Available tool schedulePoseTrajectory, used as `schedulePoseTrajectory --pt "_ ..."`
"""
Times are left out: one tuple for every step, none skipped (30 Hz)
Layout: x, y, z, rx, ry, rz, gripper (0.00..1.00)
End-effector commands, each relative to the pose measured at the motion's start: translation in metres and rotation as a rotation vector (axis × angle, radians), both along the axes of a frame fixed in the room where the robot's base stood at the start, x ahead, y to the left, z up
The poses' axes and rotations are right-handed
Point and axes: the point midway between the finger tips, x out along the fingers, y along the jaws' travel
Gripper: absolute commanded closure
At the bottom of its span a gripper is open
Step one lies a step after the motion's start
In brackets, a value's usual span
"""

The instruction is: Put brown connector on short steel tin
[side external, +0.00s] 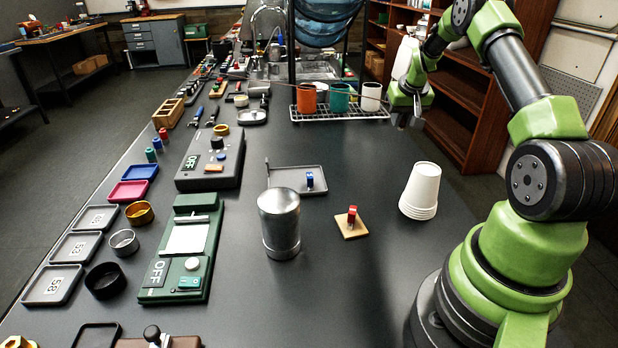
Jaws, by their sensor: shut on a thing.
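My gripper (404,121) hangs above the far right part of the bench, to the right of the mug rack. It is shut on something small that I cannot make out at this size. A steel cylinder (280,215) stands upright mid-bench, with a wider upper part over a narrower lower part; I cannot tell whether it is one tin or two. A low open steel ring or tin (123,242) lies at the left. My gripper is far from both. I cannot pick out a brown connector with certainty.
White stacked cups (420,190) stand at the right. A wooden square with a red piece (351,222) and a grey tray with a blue piece (298,180) lie mid-bench. The mug rack (340,112) is behind. Green (184,245) and dark (211,158) devices stand left.

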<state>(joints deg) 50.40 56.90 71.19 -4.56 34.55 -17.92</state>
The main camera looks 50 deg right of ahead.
Motion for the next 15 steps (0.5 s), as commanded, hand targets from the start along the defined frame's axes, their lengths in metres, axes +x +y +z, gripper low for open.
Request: schedulePoseTrajectory --pt "0.009 0.011 0.005 0.0 0.002 0.045 1.0" --pt "0.015 0.019 0.008 0.001 0.004 0.076 1.0" --pt "0.024 0.032 0.013 0.001 0.006 0.128 1.0" --pt "0.031 0.044 0.017 0.002 0.008 0.173 1.0" --pt "0.039 0.057 0.022 0.002 0.011 0.222 1.0" --pt "0.048 0.076 0.028 0.005 0.014 0.293 1.0" --pt "0.055 0.091 0.033 0.004 0.016 0.349 1.0" --pt "0.061 0.107 0.038 0.005 0.018 0.407 1.0" --pt "0.068 0.129 0.045 0.005 0.021 0.486 1.0" --pt "0.072 0.145 0.049 0.008 0.023 0.543 1.0" --pt "0.076 0.161 0.054 0.007 0.024 0.601 1.0" --pt "0.08 0.183 0.061 0.006 0.024 0.68 1.0" --pt "0.082 0.2 0.065 0.006 0.025 0.739 1.0" --pt "0.083 0.217 0.07 0.007 0.027 0.798 1.0" --pt "0.083 0.239 0.076 0.007 0.025 0.878 1.0"
